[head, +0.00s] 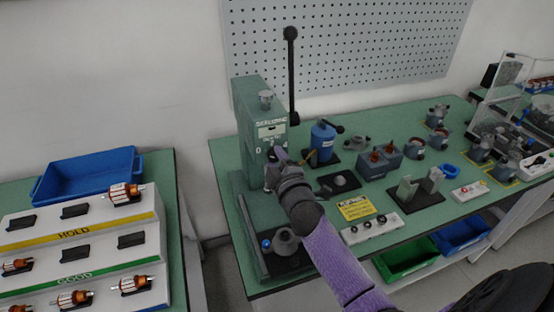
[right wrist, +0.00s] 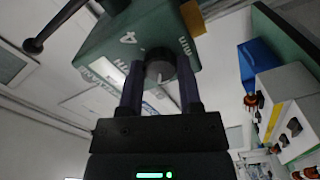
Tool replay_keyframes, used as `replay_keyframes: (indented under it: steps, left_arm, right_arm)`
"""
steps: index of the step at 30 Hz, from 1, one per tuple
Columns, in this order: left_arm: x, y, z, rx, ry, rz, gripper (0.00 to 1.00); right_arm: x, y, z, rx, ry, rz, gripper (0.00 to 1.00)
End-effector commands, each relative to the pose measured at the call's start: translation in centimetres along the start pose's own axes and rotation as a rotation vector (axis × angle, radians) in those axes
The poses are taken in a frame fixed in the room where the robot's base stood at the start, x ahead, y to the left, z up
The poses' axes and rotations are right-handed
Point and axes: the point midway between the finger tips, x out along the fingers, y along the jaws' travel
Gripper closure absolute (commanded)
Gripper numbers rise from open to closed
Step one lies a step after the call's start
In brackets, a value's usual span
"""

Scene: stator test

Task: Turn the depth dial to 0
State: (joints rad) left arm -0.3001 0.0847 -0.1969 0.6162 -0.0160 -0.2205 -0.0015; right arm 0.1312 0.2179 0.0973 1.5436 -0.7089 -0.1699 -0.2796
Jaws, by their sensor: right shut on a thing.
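The depth dial is a dark round knob (right wrist: 159,70) with a pale mark, on the face of the green press head (right wrist: 130,40). My left gripper is not in view.
A long black lever (head: 291,75) rises beside the press. A blue pump-like can (head: 322,143), a yellow label (head: 357,207) and several small parts stand to the right on the green bench (head: 400,195). A rack with copper-wound rotors (head: 85,240) and a blue bin (head: 88,175) are at left.

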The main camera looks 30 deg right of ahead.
Motion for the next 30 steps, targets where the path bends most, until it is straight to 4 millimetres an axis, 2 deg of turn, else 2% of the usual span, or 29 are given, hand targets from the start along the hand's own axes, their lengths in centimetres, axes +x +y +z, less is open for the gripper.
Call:
replay_keyframes:
  steps: [10, 21, 22, 27, 30]
  left_arm:
    - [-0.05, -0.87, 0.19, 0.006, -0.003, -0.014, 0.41]
    - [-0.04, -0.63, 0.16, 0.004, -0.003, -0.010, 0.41]
    - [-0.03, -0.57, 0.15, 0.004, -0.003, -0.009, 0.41]
    - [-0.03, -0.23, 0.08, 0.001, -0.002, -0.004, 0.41]
    - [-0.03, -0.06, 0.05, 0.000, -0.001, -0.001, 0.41]
  right_arm:
    - [-0.03, -0.09, 0.02, -0.070, -0.001, -0.002, 1.00]
    - [-0.03, -0.10, 0.02, -0.074, -0.001, -0.002, 1.00]
    - [-0.03, -0.10, 0.02, -0.074, -0.001, -0.002, 0.53]
    - [-0.02, -0.07, 0.01, -0.073, 0.000, -0.002, 0.20]
    - [-0.02, -0.05, 0.01, -0.072, 0.000, -0.001, 0.20]
